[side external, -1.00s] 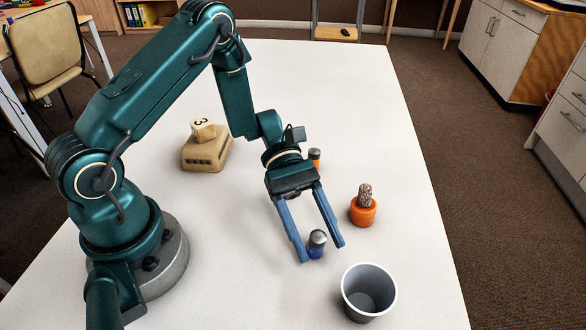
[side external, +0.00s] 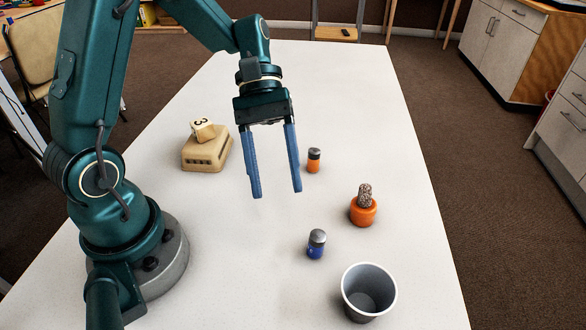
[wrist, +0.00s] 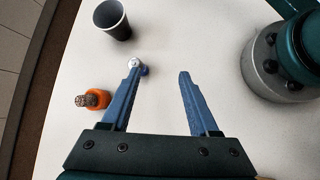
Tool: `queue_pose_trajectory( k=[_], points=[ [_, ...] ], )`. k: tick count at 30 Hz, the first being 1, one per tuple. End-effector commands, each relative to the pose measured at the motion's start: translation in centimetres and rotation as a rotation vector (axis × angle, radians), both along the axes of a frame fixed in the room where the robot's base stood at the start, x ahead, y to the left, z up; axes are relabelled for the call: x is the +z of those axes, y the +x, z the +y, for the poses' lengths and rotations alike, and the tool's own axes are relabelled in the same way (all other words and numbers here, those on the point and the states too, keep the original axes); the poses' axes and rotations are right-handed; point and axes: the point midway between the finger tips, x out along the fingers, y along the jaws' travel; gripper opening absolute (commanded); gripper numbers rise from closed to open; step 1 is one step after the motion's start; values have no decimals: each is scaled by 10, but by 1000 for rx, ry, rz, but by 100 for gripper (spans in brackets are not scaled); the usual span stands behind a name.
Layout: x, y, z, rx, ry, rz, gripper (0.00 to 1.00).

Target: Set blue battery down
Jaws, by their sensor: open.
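The blue battery (side external: 316,245), with a grey top, stands upright on the white table, left of and behind the grey cup. In the wrist view the blue battery (wrist: 136,66) shows beyond the tip of the left finger, which partly covers it. My gripper (side external: 277,193) is open and empty, raised above the table, back and to the left of the blue battery and apart from it. In the wrist view my gripper (wrist: 159,74) shows its two blue fingers wide apart with nothing between them.
A grey cup (side external: 369,292) stands near the front. A small cactus in an orange pot (side external: 362,210) and an orange battery (side external: 314,161) stand on the right side. A beige block (side external: 207,152) carries a numbered cube (side external: 203,130). The table middle (side external: 280,220) is clear.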

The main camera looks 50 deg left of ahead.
Motion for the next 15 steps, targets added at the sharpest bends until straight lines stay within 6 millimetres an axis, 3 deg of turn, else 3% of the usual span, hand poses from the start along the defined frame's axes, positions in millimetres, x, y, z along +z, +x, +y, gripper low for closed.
queue_pose_trajectory(
  k=[15],
  points=[
    [47,-49,20,-518,515,-710,61]
  ],
)
